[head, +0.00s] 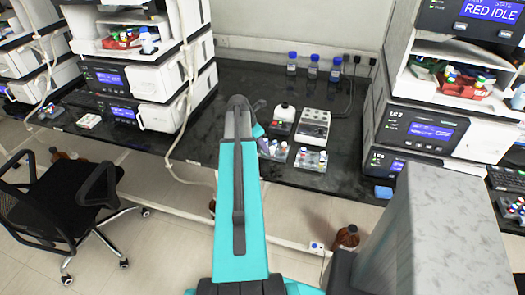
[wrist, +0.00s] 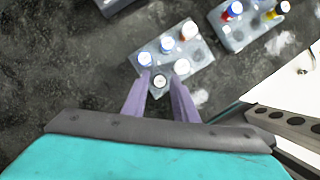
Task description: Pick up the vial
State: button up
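In the wrist view, several capped vials stand in a pale grey rack (wrist: 203,53). A vial (wrist: 159,82) with a pale, dark-centred cap is at the rack's near corner. My gripper (wrist: 160,76) is open, with its two purple fingers on either side of this vial and a visible gap around its cap. Other vials in the rack have white caps, some with blue, and one (wrist: 188,30) shows orange. I cannot tell how far the fingertips are above the rack.
A second vial rack (head: 311,159) stands just to the right; it also shows in the wrist view (wrist: 236,40). Behind are a grey block with holes (head: 313,126) and a white device (head: 282,120). Blue-capped bottles (head: 314,66) stand at the back. Instrument stacks flank the bench (head: 342,184).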

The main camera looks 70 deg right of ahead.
dwell(0.3)
grip_shut()
jog(key=shift+r, duration=0.2)
jog(key=shift+r+b, duration=0.6)
jog(key=shift+r, duration=0.8)
jog(key=shift+s+a+r, duration=0.1)
jog(key=shift+a+r, duration=0.05)
jog(key=shift+a, duration=0.15)
jog(key=s+a+b, duration=0.4)
jog(key=a+b, duration=0.5)
jog(key=a, duration=0.3)
jog(key=shift+r, duration=0.45)
